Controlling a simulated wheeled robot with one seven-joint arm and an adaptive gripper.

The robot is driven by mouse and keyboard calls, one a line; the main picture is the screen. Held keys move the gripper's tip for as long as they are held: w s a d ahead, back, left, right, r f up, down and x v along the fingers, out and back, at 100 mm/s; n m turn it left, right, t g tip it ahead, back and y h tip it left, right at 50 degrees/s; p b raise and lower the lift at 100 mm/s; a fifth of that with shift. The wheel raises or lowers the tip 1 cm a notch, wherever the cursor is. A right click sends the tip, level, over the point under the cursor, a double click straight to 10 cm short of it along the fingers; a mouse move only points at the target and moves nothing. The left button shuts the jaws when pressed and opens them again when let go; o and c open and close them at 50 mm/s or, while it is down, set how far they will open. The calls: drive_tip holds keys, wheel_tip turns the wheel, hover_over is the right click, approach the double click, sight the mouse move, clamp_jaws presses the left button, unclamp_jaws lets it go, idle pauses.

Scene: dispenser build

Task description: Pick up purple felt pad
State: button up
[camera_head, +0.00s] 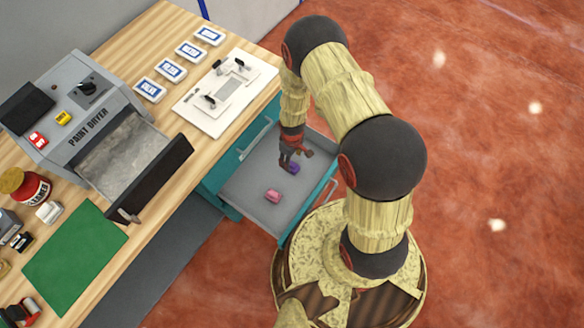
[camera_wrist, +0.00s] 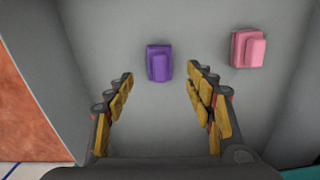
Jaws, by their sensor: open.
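The purple felt pad (camera_wrist: 159,63) lies flat on the grey floor of an open drawer. In the head view the purple pad (camera_head: 293,168) shows just beside my gripper, partly covered by it. My gripper (camera_wrist: 162,76) is open and empty, with its two yellow-padded fingers pointing down into the drawer. In the wrist view the pad sits between the lines of the two fingers, a little beyond their tips. In the head view my gripper (camera_head: 290,160) is inside the drawer area. The exact height above the pad is hard to tell.
A pink pad (camera_wrist: 248,48) lies in the same drawer, right of the purple one. The teal drawer (camera_head: 316,207) has walls around my gripper. A wooden workbench (camera_head: 190,150) stands left, with a paint dryer (camera_head: 80,110), a green mat (camera_head: 75,258) and a white board (camera_head: 215,118).

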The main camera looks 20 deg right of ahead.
sight(292, 164)
wheel_tip(292, 164, down, 6)
drive_tip(key=shift+f+b, duration=0.25)
drive_tip(key=shift+b, duration=0.95)
drive_tip(key=shift+r, duration=0.1)
drive_tip(key=shift+c, duration=0.8)
drive_tip(key=c, duration=1.1)
